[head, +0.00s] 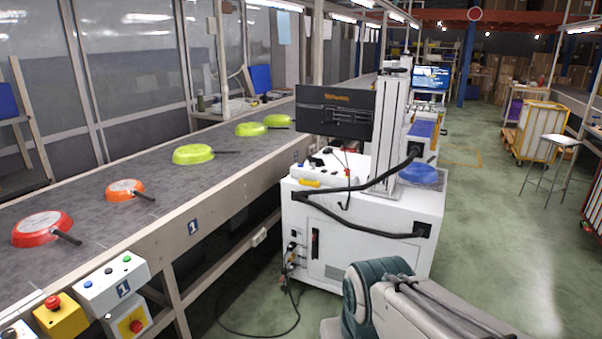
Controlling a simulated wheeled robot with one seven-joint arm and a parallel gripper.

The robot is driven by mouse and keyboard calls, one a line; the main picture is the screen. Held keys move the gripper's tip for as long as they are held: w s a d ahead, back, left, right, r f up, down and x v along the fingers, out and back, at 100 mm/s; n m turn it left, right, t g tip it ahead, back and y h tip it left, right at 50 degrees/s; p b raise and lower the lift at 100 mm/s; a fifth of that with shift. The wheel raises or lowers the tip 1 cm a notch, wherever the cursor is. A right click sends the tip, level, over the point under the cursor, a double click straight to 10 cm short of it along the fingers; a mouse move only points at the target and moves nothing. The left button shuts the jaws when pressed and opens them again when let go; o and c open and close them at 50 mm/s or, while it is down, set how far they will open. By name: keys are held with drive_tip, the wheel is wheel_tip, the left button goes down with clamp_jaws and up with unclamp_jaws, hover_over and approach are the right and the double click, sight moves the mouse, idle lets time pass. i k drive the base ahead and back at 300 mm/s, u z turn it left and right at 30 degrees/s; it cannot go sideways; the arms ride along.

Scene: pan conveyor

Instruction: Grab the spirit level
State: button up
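I cannot clearly make out a spirit level in the head view. A small yellow item (310,183) lies on top of the white machine cabinet (365,235), at its left front edge; it is too small to tell what it is. Part of my arm shows at the bottom right, in front of the cabinet. My gripper is out of view.
Red, orange and green pans lie upside down on the conveyor (85,237) at left. Control boxes (112,284) sit on its near side. A black cable (265,335) lies on the floor by the cabinet. The green floor (480,225) at right is open, with a stool (555,145) beyond.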

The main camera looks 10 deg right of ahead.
sight(303, 182)
drive_tip(key=z, duration=0.05)
drive_tip(key=i, duration=3.45)
drive_tip(key=z, duration=0.05)
